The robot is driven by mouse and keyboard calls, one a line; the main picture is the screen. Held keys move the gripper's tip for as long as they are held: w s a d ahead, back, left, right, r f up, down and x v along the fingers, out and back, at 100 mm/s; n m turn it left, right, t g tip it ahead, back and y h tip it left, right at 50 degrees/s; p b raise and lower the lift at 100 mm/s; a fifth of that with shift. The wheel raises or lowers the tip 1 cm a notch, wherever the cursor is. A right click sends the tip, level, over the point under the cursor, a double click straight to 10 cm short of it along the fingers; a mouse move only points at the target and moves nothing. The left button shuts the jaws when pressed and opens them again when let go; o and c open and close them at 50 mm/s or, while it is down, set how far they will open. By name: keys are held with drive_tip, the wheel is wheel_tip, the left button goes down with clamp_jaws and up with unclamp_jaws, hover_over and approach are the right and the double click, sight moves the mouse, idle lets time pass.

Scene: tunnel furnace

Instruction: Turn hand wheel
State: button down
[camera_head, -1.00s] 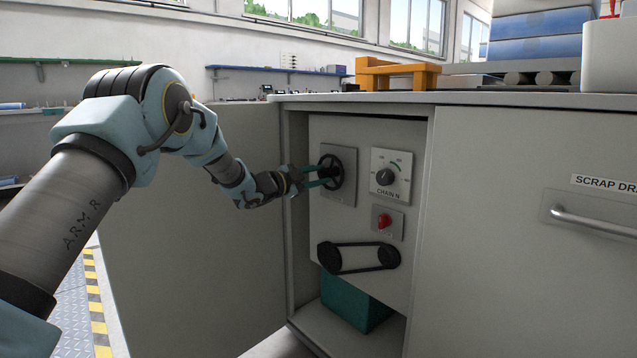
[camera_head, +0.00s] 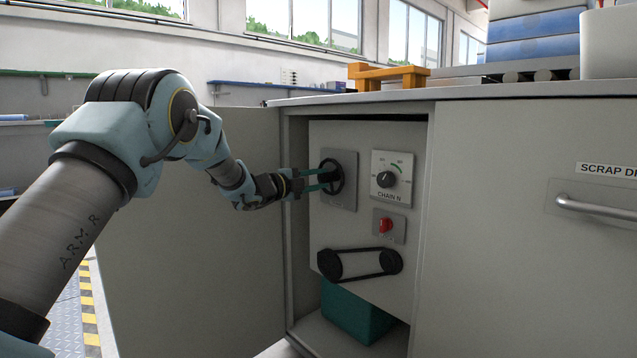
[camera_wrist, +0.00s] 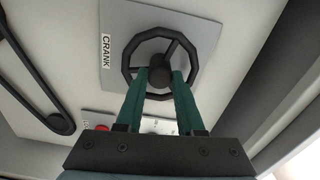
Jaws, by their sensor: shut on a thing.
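The black hand wheel (camera_head: 335,175) is mounted on a grey plate on the panel inside the open cabinet. In the wrist view the wheel (camera_wrist: 134,47) has a round rim, spokes and a central hub (camera_wrist: 159,78), and its plate is marked CRANK. My gripper (camera_head: 326,180) reaches in from the left with its green fingers at the wheel's middle. In the wrist view my gripper (camera_wrist: 160,80) is shut on the hub, one finger on either side. The fingers cover part of the rim.
A dial marked CHAIN N (camera_head: 386,179) is right of the wheel, with a red knob (camera_head: 385,225) below it. A black belt on two pulleys (camera_head: 360,264) runs lower on the panel. The open cabinet door (camera_head: 190,260) stands at left, below my arm.

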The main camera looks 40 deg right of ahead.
drive_tip(key=c, duration=0.5)
unclamp_jaws()
drive_tip(key=a+p, duration=0.1)
drive_tip(key=a, duration=0.6)
drive_tip(key=a+p, duration=0.1)
drive_tip(key=a, duration=0.2)
drive_tip(key=shift+w+a+p, duration=0.3)
drive_tip(key=shift+a, duration=0.1)
